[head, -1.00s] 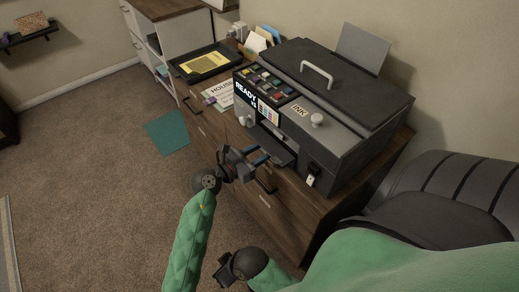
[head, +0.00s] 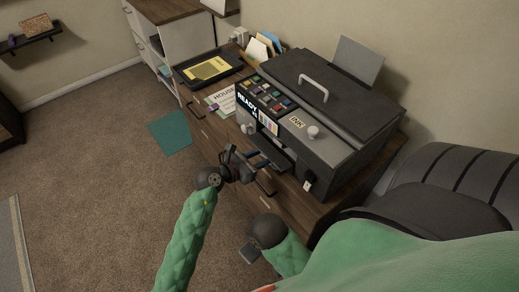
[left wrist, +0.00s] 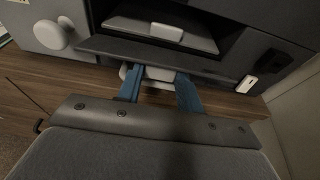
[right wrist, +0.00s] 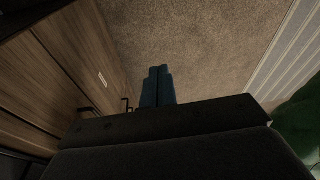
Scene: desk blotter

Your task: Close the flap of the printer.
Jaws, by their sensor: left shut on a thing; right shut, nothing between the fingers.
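The printer (head: 340,105) is a dark and grey machine on a wooden cabinet. Its dark flap (head: 272,152) is folded out from the front opening. In the left wrist view the flap (left wrist: 110,46) lies below that opening, with a pale grey tab (left wrist: 153,74) at its edge. My left gripper (head: 258,160) is at the flap; its blue fingers (left wrist: 158,82) are shut on the tab, one on each side. My right gripper (head: 250,253) hangs low, away from the printer. Its fingers (right wrist: 157,86) are together and empty.
A white round knob (head: 248,128) sits left of the flap, and a pale key-like tag (head: 307,185) right of it. Cabinet drawers with dark handles (head: 266,183) lie below. A black chair (head: 440,195) stands at the right. Carpet (head: 100,200) is free on the left.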

